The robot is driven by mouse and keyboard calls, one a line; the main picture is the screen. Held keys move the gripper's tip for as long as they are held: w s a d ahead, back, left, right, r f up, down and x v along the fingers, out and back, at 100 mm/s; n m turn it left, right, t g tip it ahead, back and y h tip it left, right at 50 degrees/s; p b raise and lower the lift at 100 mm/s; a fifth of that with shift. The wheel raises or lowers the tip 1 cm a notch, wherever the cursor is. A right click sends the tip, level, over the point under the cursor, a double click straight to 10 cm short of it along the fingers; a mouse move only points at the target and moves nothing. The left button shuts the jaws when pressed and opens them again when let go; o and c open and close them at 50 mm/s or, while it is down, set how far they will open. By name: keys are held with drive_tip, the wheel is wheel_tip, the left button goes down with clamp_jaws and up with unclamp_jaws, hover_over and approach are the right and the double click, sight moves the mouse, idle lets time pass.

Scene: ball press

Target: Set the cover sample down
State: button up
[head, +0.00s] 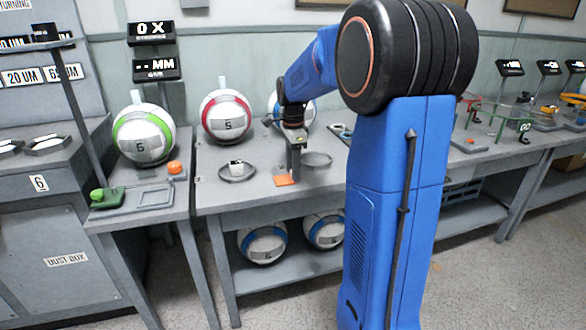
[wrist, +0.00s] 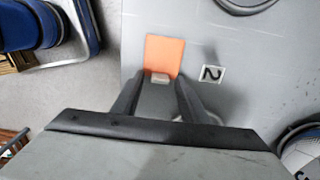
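The cover sample is a flat orange square (head: 285,181) with a small pale tab at its near edge. It also shows in the wrist view (wrist: 165,54), just beyond my fingertips. My gripper (head: 294,172) points down at the front part of the middle table (head: 240,200). In the wrist view my gripper (wrist: 162,80) has its fingers close around the pale tab and looks shut on it. The sample lies at or very near the tabletop; I cannot tell whether it touches.
Balls (head: 227,117) stand at the back. The table's front edge is close.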

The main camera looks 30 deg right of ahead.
wheel_tip(320, 180, up, 12)
drive_tip(key=shift+r, duration=0.15)
idle(0.5)
drive_tip(key=s+a+f+n+t, duration=0.25)
drive_tip(key=s+a+n, duration=0.45)
drive_tip(key=s, duration=0.4)
drive_tip(key=s+a+f+n+t, duration=0.1)
drive_tip(key=s+a+f+n, duration=0.2)
drive_tip(key=s+a+n, duration=0.65)
drive_tip(key=s+a+f+n+t, duration=0.1)
drive_tip(key=s+f+n, duration=0.3)
drive_tip(key=s+f, duration=0.3)
drive_tip(key=s, duration=0.2)
drive_tip(key=shift+s+f+n, duration=0.15)
drive_tip(key=shift+s+n, duration=0.15)
drive_tip(key=shift+n, duration=0.05)
